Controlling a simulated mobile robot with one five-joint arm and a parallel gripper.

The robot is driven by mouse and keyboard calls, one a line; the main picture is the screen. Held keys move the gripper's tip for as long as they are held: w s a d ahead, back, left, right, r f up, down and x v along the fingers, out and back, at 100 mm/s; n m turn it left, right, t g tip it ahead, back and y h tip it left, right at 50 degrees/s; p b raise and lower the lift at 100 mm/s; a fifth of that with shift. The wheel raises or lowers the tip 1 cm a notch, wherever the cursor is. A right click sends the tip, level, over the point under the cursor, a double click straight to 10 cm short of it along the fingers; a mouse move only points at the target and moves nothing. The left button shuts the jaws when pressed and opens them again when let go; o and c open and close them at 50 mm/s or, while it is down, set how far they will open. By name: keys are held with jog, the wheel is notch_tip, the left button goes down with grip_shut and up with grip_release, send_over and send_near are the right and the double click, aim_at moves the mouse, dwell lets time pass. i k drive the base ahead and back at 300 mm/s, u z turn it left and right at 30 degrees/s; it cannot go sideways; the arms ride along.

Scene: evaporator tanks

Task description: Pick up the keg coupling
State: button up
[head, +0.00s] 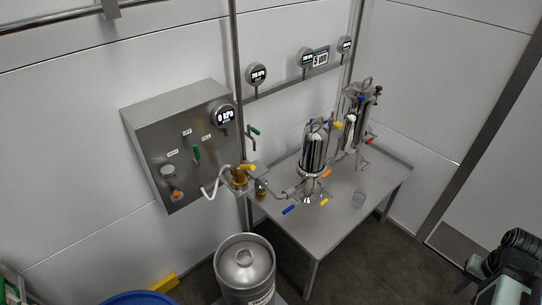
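I cannot tell for sure which part is the keg coupling. A small brass-and-dark fitting (262,187) stands at the left end of the steel table, beside a larger brass fitting (238,177) with a yellow handle. Another grey-topped fitting with an orange part (170,178) is on the front of the wall box. The steel keg (245,268) stands upright at the bottom centre with its round top neck bare. My gripper (482,272) is at the lower right, dark and partly cut off, far from these fittings. Its fingers are not clear.
A blue drum (138,298) is at the bottom left. Dark floor lies right of the table.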

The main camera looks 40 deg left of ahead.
aim_at(239, 178)
jog(key=u, duration=0.05)
jog(key=i, duration=2.15)
jog(key=u, duration=4.4)
